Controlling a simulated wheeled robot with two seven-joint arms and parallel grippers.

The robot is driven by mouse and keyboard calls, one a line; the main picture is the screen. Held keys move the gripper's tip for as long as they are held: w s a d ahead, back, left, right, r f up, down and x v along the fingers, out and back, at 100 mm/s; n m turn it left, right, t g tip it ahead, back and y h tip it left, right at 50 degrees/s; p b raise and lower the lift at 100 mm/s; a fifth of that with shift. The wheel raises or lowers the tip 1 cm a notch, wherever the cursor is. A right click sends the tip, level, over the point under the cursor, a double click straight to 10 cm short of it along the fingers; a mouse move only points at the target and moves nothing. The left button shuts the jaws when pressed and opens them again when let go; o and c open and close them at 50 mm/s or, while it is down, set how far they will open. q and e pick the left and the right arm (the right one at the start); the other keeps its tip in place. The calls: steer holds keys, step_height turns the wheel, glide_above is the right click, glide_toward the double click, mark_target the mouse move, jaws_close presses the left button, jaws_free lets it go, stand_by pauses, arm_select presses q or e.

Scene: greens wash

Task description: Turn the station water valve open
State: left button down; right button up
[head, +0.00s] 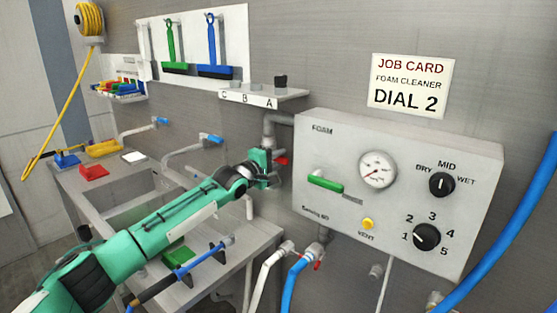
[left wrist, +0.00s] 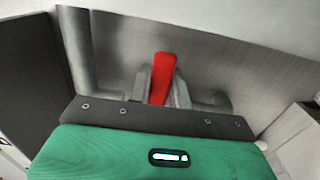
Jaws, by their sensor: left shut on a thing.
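The water valve's red lever (head: 282,160) shows at the grey pipe (head: 269,130) just left of the foam box. In the left wrist view the red lever (left wrist: 163,75) stands upright in the picture between the two grey fingers. My left gripper (head: 276,167) is at the lever and shut on it; the wrist view shows the fingers (left wrist: 162,88) on either side of it. The gripper hides most of the valve body. My right gripper is not in view.
The foam box (head: 400,190) with a gauge, dials and a green lever stands right of the gripper. A shelf (head: 265,97) is above it. Blue and white hoses (head: 298,268) hang below. The sink (head: 135,200) and a spray lance (head: 185,268) lie at left.

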arm_select(q)
steer(key=shift+w+a+r+n+p, duration=0.1)
steer(key=shift+r+n+p, duration=1.25)
steer(key=shift+n, duration=0.45)
steer(key=shift+w+a+r+n+p, duration=0.2)
steer(key=shift+r+n+p, duration=0.35)
steer(key=shift+n+p, duration=0.45)
steer(key=shift+w+a+r+n+p, duration=0.1)
steer(key=shift+a+r+n+p, duration=0.25)
steer(key=shift+n+p, duration=0.4)
steer(key=c, duration=1.3)
jaws_free()
steer(key=shift+a, duration=0.1)
steer(key=shift+b+v, duration=1.6)
steer(key=shift+v, duration=5.25)
